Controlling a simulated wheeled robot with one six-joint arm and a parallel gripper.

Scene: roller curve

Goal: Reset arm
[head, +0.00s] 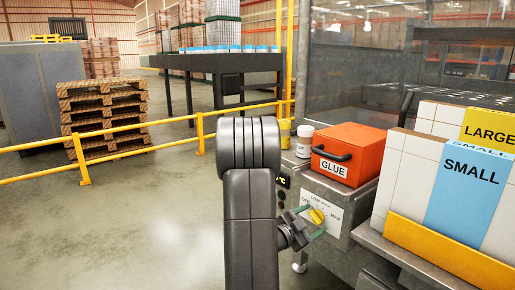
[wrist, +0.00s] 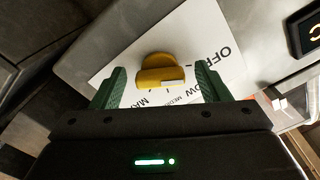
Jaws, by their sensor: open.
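My gripper (head: 310,221) is at the front of a grey machine, in front of a white dial plate (head: 329,211) marked with settings such as LOW and MAX. A yellow knob (head: 317,216) sits on the plate. In the wrist view, the yellow knob (wrist: 163,72) lies between and beyond the two green fingers of my gripper (wrist: 162,88). The fingers are apart, with a visible gap on each side of the knob. My dark arm hides part of the machine in the head view.
An orange GLUE box (head: 345,150) and a white jar (head: 304,141) stand on the machine. SMALL (head: 466,195) and LARGE (head: 490,129) labelled boxes stand at right. A yellow railing (head: 140,125) and wooden pallets (head: 103,115) are at left. The floor left of my arm is clear.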

